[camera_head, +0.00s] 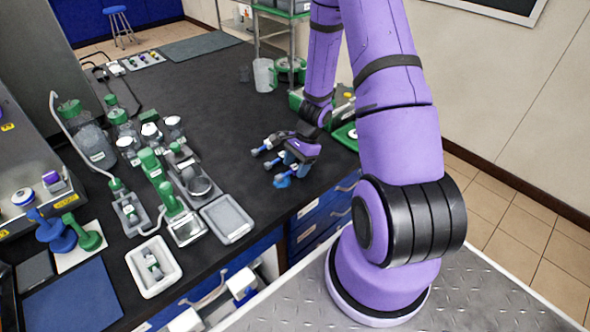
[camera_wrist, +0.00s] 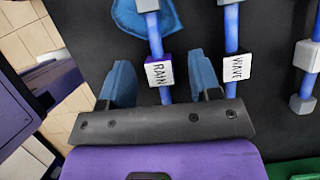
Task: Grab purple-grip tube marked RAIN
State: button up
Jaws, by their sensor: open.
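In the wrist view, the tube marked RAIN (camera_wrist: 159,72) has a blue shaft, a purple grip block and a white label. It lies between the two blue fingers of my gripper (camera_wrist: 159,62), which is open with gaps on both sides. A second blue tube marked WAVE (camera_wrist: 234,67) is just right of the right finger. In the head view, my gripper (camera_head: 299,152) is low over the tubes near the bench's right edge and hides part of them.
In the head view, a grey tray (camera_head: 228,220) and several green-handled tools stand left on the black bench (camera_head: 215,100). A green tray (camera_head: 345,137) is behind my gripper. The bench middle is clear.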

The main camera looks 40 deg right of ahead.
jog(key=c, duration=1)
jog(key=shift+r, duration=0.1)
